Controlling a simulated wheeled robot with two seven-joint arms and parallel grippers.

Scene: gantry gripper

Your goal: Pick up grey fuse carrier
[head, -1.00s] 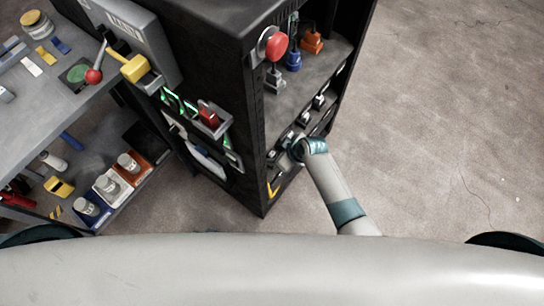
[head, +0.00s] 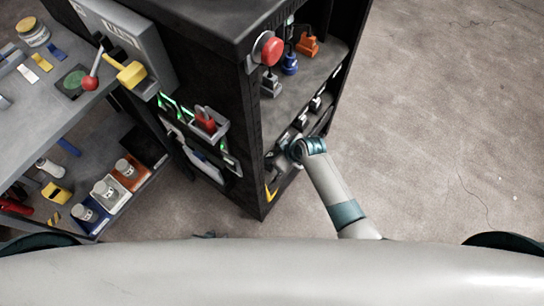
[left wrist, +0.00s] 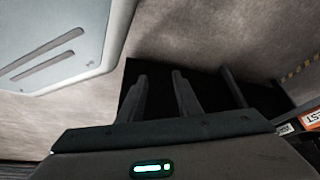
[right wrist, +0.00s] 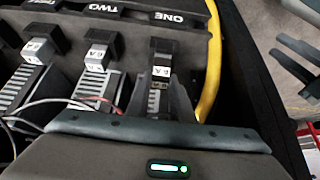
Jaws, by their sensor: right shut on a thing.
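The grey fuse carrier (right wrist: 161,72) has a dark top and a white label. In the right wrist view it stands upright at the right end of a row, below the word ONE, and its lower part is partly hidden. My right gripper (right wrist: 160,92) is shut on it, one finger on each side. In the head view my right gripper (head: 293,150) reaches into the lower bay of the black cabinet, where the carrier is too small to make out. My left gripper (left wrist: 160,85) is open and empty in the left wrist view.
Similar carriers (right wrist: 97,56) stand left of the held one, with loose wires nearby. A workbench (head: 60,100) stands at left; floor at right is clear.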

